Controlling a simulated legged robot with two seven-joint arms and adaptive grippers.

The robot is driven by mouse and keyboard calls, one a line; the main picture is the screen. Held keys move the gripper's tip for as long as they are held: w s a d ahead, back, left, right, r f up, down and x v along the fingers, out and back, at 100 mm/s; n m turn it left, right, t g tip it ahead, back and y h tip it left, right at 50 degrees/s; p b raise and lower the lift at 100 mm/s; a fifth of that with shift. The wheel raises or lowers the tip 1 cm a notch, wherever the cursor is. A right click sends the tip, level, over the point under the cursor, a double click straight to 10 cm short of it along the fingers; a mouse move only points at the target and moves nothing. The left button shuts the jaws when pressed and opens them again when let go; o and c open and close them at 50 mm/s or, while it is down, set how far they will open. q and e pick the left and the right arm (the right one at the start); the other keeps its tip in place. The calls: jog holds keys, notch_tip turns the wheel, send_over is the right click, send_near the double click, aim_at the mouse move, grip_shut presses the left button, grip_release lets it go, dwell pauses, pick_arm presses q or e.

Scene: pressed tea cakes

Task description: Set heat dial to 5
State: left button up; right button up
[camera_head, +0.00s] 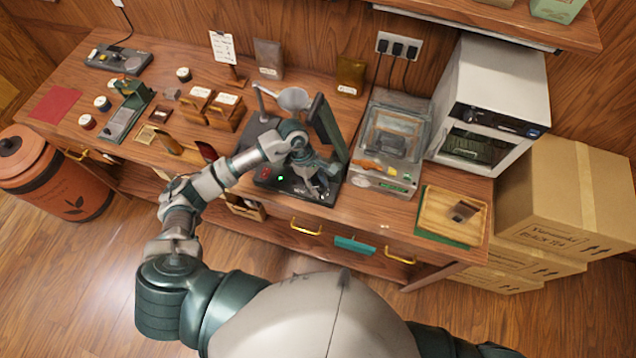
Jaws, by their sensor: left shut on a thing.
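My left gripper (318,190) points down at the front right of the machine's base, in front of the plate. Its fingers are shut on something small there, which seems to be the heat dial. The dial and its marks are hidden by the fingers, so I cannot read its setting. My right gripper is out of view.
A clear-lidded scale (388,150) stands close to the right of the machine, then a white oven (490,105). A wooden tray (452,215) lies at the front right. Wooden boxes (210,108) and small jars stand to the left. Cardboard boxes (565,195) are stacked at the right.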

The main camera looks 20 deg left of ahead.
pick_arm(q)
jog(key=shift+f+n+t+b, duration=0.1)
jog(key=shift+n+t+b, duration=0.6)
jog(key=shift+n, duration=0.5)
jog(key=n+t+b, duration=0.1)
jog(key=n+b, duration=0.1)
jog(key=n, duration=0.1)
jog(key=shift+s+n, duration=0.15)
jog(key=shift+n, duration=0.15)
jog(key=n+t+b, duration=0.2)
jog(key=n, duration=0.3)
jog(key=shift+n+t+y+b, duration=0.4)
jog(key=shift+n+y, duration=0.1)
jog(key=shift+n, duration=0.7)
jog(key=shift+s+r, duration=0.1)
jog(key=shift+r, duration=0.1)
jog(key=o, duration=0.9)
jog(key=shift+d+f, duration=0.1)
jog(key=shift+c, duration=0.2)
